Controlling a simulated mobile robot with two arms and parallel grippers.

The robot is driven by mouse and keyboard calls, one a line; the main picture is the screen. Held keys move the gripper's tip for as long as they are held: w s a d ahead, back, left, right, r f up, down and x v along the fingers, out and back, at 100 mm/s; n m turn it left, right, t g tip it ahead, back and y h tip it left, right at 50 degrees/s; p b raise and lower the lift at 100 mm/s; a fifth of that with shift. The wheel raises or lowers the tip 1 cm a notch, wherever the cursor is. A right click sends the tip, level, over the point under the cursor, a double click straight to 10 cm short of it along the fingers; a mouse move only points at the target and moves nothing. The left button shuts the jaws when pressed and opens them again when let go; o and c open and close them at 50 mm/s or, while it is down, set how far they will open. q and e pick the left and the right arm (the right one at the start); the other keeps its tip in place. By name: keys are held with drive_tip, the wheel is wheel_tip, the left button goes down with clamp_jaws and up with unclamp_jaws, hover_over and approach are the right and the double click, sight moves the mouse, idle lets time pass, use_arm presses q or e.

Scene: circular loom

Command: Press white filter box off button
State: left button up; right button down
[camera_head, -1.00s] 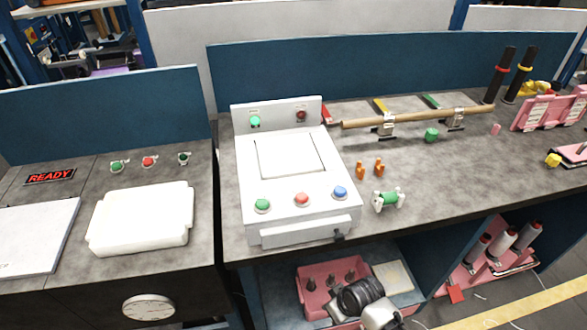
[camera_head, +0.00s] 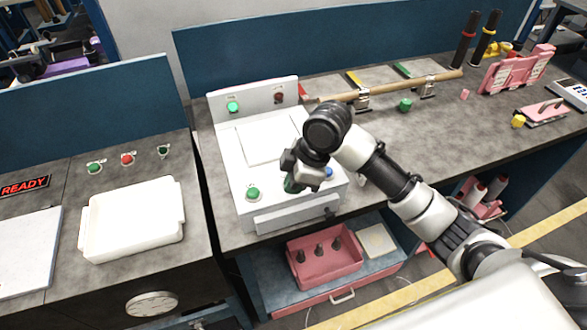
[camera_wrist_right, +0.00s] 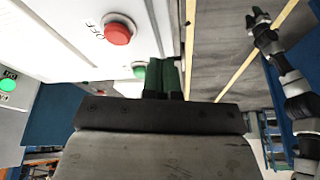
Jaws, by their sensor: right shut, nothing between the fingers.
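The white filter box (camera_head: 283,216) stands on the grey bench, with a green button (camera_head: 253,194) and a blue button (camera_head: 328,172) on its front part. In the head view my right gripper (camera_head: 290,185) is over the middle of this row and hides the red button. In the right wrist view the red button (camera_wrist_right: 117,31) sits beside the word OFF. My right gripper's dark green fingers (camera_wrist_right: 164,68) are shut and empty, to the lower right of the red button and apart from it in the picture. Another arm's gripper (camera_wrist_right: 259,20) shows small at the right; its jaws are unclear.
A green lamp (camera_head: 233,106) and a red one (camera_head: 279,98) are on the box's back panel. A wooden rod (camera_head: 400,88) lies on holders behind. A white tray (camera_head: 133,220) is on the left bench. A pink bin (camera_head: 325,262) sits below the bench.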

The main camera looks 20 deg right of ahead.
drive_tip(key=w+d+r+n+g, duration=0.1)
drive_tip(key=w+d+r+n, duration=0.2)
drive_tip(key=r, duration=0.8)
drive_tip(key=shift+w+d+r, duration=0.25)
drive_tip(key=shift+w+d, duration=0.45)
drive_tip(key=shift+w, duration=0.3)
drive_tip(key=p+x, duration=0.1)
drive_tip(key=x, duration=0.3)
drive_tip(key=d+p+x, duration=0.1)
drive_tip(key=x, duration=0.3)
drive_tip(key=p+x, duration=0.1)
drive_tip(key=x, duration=0.4)
drive_tip(key=shift+s+d+f+p, duration=0.1)
drive_tip(key=shift+d+f+p, duration=0.05)
drive_tip(key=shift+p, duration=0.25)
drive_tip(key=shift+f, duration=0.45)
drive_tip(key=shift+f, duration=0.1)
